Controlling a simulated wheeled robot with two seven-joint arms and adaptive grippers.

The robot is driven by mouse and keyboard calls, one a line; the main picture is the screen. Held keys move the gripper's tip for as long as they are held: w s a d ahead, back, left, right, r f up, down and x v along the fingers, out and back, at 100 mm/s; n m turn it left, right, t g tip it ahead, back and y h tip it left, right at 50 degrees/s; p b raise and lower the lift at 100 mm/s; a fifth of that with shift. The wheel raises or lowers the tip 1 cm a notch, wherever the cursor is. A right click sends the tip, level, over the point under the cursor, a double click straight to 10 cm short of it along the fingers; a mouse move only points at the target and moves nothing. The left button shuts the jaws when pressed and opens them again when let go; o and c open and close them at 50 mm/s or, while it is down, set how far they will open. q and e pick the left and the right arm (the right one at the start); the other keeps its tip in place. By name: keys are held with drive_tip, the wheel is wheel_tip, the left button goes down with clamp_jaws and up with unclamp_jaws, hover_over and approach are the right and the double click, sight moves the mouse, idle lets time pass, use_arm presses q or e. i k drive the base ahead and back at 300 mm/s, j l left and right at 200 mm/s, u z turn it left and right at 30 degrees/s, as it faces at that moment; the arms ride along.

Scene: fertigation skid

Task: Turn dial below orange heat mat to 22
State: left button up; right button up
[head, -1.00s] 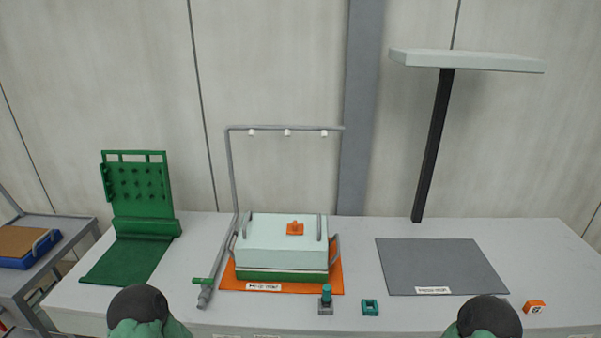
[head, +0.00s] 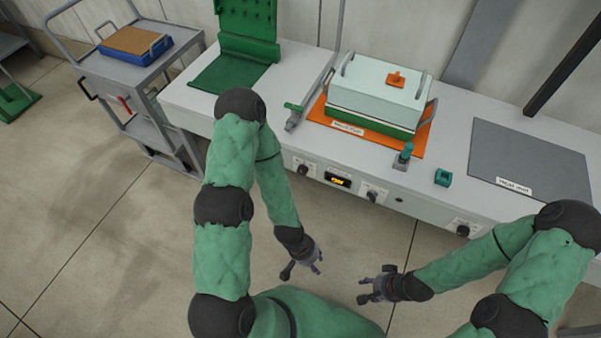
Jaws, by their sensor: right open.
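The orange heat mat (head: 421,138) lies on the bench under a pale box with a green base. On the bench's front panel below it are a black dial (head: 372,196) on a white plate and, to its left, a lit display (head: 338,180); its digits are too small to read. Another black dial (head: 303,170) sits left of the display. The dials' settings cannot be made out. My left gripper (head: 302,269) hangs open and empty in front of the panel, well apart from it. My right gripper (head: 367,284) is open and empty, also below and apart from the panel.
A third dial (head: 462,230) is further right on the panel, below the grey mat (head: 530,160). A teal-topped post (head: 404,155) and teal block (head: 443,177) stand near the bench's front edge. A grey cart (head: 150,75) is at left. Floor before the panel is free.

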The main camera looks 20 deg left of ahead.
sight(302, 170)
drive_tip(key=j+z, duration=0.15)
drive_tip(key=j, duration=3)
drive_tip(key=k, duration=0.05)
